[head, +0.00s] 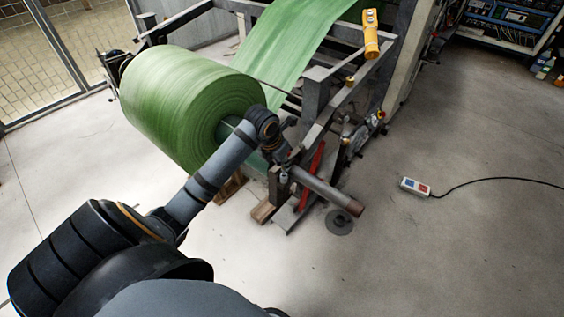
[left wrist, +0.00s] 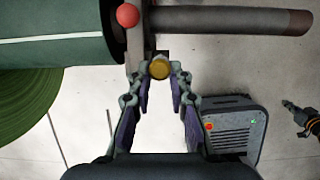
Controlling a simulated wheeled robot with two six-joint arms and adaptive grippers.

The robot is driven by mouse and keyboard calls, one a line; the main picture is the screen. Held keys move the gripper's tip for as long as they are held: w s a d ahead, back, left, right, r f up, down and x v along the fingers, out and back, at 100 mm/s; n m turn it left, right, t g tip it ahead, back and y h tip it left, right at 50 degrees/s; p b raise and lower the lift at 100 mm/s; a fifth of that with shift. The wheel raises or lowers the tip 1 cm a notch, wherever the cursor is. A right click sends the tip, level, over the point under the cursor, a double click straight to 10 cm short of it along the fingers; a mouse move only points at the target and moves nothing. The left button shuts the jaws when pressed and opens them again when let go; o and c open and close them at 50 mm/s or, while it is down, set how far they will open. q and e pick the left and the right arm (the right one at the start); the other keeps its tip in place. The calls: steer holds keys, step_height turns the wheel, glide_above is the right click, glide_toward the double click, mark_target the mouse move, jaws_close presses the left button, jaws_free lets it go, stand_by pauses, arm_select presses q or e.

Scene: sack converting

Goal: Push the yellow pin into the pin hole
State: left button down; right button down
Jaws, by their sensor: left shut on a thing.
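The yellow pin (left wrist: 160,68) shows in the left wrist view as a round yellow end between the fingertips of my left gripper (left wrist: 161,76). The gripper is shut on it, beside the dark bracket at the shaft. In the head view my left gripper (head: 281,156) is at the near end of the green roll, close to the shaft support, and the pin cannot be made out there. The pin hole is hidden in both views. What looks like my right gripper (left wrist: 299,114) shows small at the right edge of the left wrist view; its fingers are unclear.
The big green roll (head: 178,97) lies behind my left arm. Its shaft (head: 328,190) sticks out to the right; it also crosses the top of the left wrist view (left wrist: 230,20). A red ball knob (left wrist: 128,15) sits close to the gripper.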

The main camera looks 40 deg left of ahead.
arm_select(q)
steer(key=shift+f+b, duration=0.7)
steer(key=shift+f, duration=0.15)
steer(key=c, duration=1.5)
jaws_free()
steer(key=shift+r, duration=0.1)
steer(key=shift+c, duration=0.2)
steer(key=o, duration=0.5)
steer(key=shift+o, duration=0.2)
step_height(320, 180, up, 10)
steer(key=p, duration=1)
steer(key=shift+s, duration=0.45)
